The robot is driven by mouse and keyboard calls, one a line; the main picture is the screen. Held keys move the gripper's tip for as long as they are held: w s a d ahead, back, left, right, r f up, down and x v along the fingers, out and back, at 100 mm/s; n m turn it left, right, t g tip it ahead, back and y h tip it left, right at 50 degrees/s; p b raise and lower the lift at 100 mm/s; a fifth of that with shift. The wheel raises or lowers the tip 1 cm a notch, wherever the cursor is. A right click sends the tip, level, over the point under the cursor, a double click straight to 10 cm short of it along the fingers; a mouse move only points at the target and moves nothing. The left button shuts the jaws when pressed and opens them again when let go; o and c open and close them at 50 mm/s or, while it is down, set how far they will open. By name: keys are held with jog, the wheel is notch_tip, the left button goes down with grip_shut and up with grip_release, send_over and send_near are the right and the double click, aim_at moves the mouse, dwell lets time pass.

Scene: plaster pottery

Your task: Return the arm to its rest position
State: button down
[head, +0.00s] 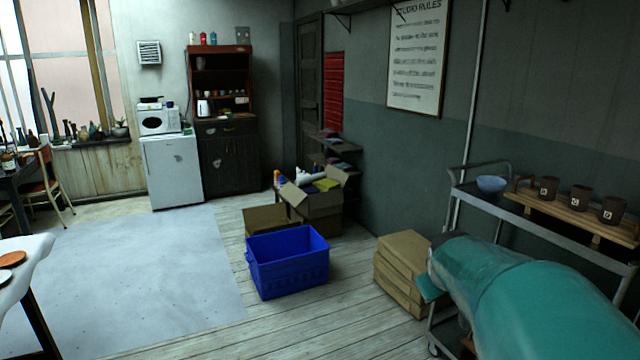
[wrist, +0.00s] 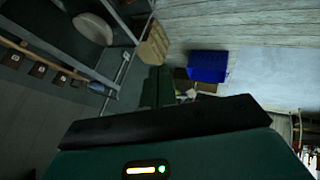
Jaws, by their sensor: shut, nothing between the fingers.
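My arm (head: 530,295), in teal, reaches in from the lower right corner of the head view, in front of the metal cart. In the wrist view my gripper (wrist: 158,88) shows as two green fingers beyond a dark bar. The fingers are shut together with nothing held between them. The dark bar and green housing hide the lower part of that view. In the head view I cannot make out the fingertips clearly.
The cart (head: 480,183) at right holds a blue bowl (head: 491,184) and several dark mugs on a wooden board (head: 575,215). Stacked cardboard boxes (head: 402,268) stand beside my arm. A blue crate (head: 287,262) sits on the floor, with open floor at left.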

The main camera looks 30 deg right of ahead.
jog(key=a+r+y, duration=0.1)
jog(key=a+y, duration=0.2)
jog(key=a, duration=1.6)
jog(key=s+a+f+y, duration=0.1)
jog(key=s+a, duration=0.3)
jog(key=a, duration=0.3)
jog(key=s+a+f+n+y, duration=0.1)
jog(key=s+a, duration=0.3)
jog(key=a, duration=0.4)
jog(key=shift+a+y, duration=0.2)
jog(key=shift+y, duration=0.3)
jog(key=shift+s+d, duration=0.1)
